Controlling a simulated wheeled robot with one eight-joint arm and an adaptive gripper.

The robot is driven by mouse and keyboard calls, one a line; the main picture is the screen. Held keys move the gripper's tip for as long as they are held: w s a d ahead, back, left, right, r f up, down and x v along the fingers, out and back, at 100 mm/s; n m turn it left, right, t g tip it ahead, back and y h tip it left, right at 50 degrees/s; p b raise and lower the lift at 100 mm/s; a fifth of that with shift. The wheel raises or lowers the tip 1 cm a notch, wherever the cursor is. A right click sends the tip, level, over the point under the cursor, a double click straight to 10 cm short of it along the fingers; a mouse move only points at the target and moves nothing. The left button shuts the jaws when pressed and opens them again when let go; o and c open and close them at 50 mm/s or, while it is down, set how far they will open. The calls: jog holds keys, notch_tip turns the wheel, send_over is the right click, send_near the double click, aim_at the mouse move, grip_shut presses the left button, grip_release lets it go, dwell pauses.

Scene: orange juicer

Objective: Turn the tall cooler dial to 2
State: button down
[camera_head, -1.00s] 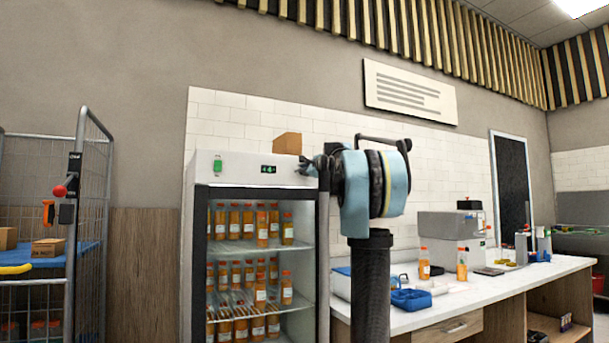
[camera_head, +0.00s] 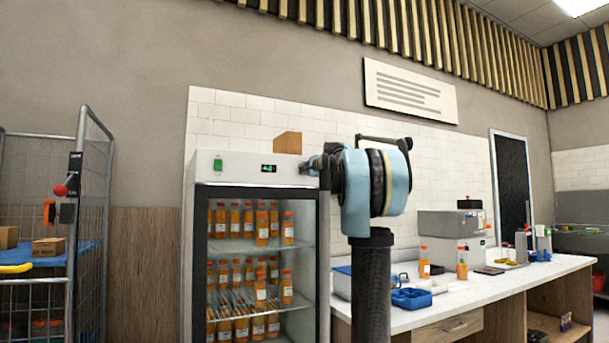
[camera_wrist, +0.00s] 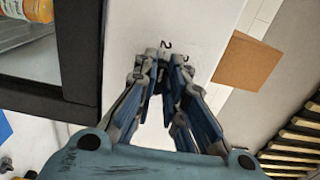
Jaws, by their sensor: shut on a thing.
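The tall cooler (camera_head: 238,168) stands left of centre in the head view, its glass front showing shelves of orange bottles. Its white top panel (camera_wrist: 130,28) fills the middle of the wrist view, with a printed dark "2" beyond my fingertips. My gripper (camera_wrist: 166,64) is shut on the dial at the right end of this panel. The fingers hide the dial, so its pointer and setting cannot be read. In the head view, my gripper (camera_head: 312,165) reaches the panel's right end from the right.
A green switch (camera_head: 218,164) and a small display (camera_head: 268,168) sit on the same panel. A cardboard box (camera_head: 287,143) rests on top of the cooler. A counter (camera_head: 455,302) with juicing items is at right, a wire cart (camera_head: 84,200) at left.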

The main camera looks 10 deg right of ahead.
jog(key=shift+a+f, duration=0.1)
jog(key=shift+f, duration=0.05)
jog(key=c, duration=1.7)
grip_release()
jog(key=shift+o, duration=0.2)
jog(key=v, duration=1.1)
jog(key=shift+s, duration=0.35)
